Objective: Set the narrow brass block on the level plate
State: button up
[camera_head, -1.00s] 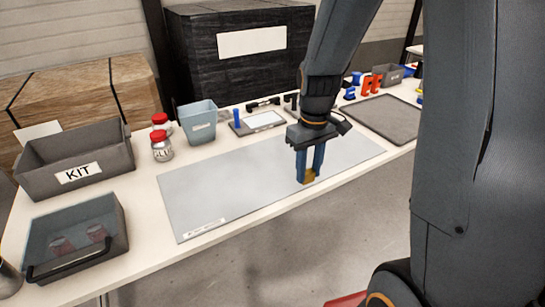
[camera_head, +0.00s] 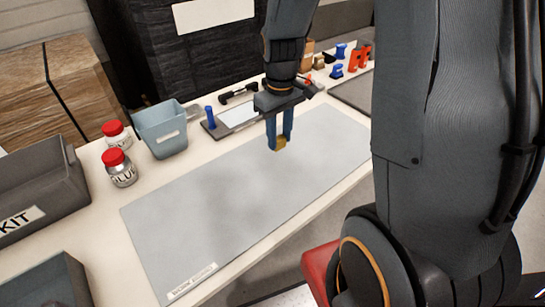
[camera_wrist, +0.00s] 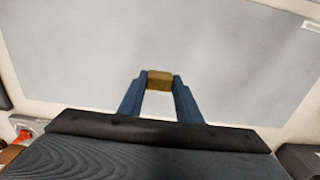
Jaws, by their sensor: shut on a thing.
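My gripper (camera_head: 280,138) is shut on a small brass block (camera_head: 280,146) and holds it at its fingertips over the big grey mat (camera_head: 190,215), toward the mat's back edge in the head view. In the wrist view the brass block (camera_wrist: 159,80) sits between the two blue fingertips, with the grey mat behind it. A flat plate with a pale top (camera_head: 238,114) and a blue upright post at its left end lies behind the mat, partly hidden by my gripper. I cannot tell for sure that this is the level plate.
A blue-grey bin (camera_head: 163,130) and red-lidded jars (camera_head: 120,170) stand left of the plate. A KIT box (camera_head: 35,190) is at the far left. Red and blue parts (camera_head: 358,58) and a dark tray (camera_head: 355,92) are at the back right. Most of the mat is clear.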

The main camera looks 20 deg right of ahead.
aim_at(279, 148)
jog(key=shift+f+p, duration=0.65)
jog(key=shift+f, duration=3.2)
jog(key=shift+f, duration=0.15)
jog(key=o, duration=1.2)
